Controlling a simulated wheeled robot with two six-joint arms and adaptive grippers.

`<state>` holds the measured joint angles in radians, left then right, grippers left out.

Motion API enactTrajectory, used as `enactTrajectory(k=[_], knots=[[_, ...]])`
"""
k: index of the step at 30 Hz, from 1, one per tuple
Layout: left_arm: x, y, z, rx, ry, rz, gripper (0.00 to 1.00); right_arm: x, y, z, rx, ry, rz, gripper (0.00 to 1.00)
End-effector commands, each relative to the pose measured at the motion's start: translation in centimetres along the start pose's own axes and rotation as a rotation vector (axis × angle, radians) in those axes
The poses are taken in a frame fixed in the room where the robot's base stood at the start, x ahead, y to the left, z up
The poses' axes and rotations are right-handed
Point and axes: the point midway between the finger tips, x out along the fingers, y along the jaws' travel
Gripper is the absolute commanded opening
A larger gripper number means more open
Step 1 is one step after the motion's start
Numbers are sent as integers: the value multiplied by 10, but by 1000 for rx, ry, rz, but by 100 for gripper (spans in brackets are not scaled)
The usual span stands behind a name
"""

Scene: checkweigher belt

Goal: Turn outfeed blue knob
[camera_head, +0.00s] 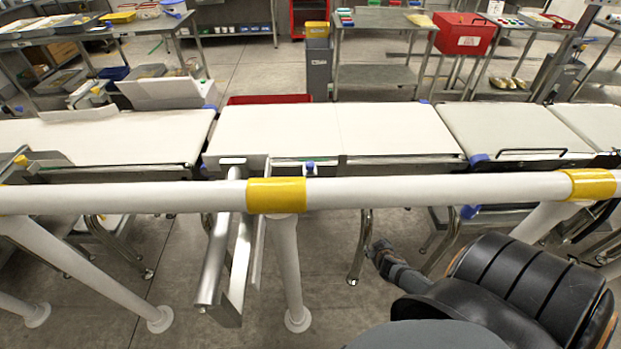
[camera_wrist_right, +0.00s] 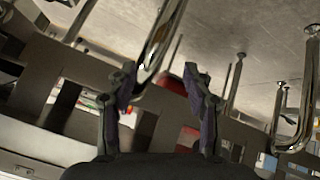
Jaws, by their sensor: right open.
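Several small blue knobs show along the belt line in the head view. One blue knob (camera_head: 479,160) is at the near left corner of the right belt, and another blue knob (camera_head: 470,211) is below it, under the belt frame. A small blue knob (camera_head: 310,167) is on the near edge of the middle belt. I cannot tell which is the outfeed knob. My right gripper (camera_head: 380,254) is low, on the near side of the white rail and below the belts, apart from the knobs. In the right wrist view its two fingers (camera_wrist_right: 160,84) are spread and empty. My left gripper is out of view.
A white rail (camera_head: 420,190) with yellow bands crosses in front of the belts. Chrome legs (camera_head: 361,248) stand under the belts. A red bin (camera_head: 464,35) and tables are behind.

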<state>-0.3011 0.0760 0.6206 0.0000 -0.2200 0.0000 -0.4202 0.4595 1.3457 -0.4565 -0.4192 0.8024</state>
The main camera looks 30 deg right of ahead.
Motion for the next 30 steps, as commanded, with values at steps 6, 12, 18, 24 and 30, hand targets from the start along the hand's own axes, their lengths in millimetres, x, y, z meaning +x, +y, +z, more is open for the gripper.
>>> enactTrajectory(k=[6, 12, 18, 24, 30], knots=[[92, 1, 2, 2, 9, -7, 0, -59, -16, -203, 149, 574, -40, 51], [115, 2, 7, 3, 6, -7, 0, -147, -54, -274, 261, 834, -199, 51], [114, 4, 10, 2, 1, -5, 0, -167, -60, -286, 287, 874, -235, 51], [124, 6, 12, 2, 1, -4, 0, -151, -61, -301, 292, 875, -230, 51], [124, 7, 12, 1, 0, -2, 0, -129, -63, -335, 297, 873, -231, 51]])
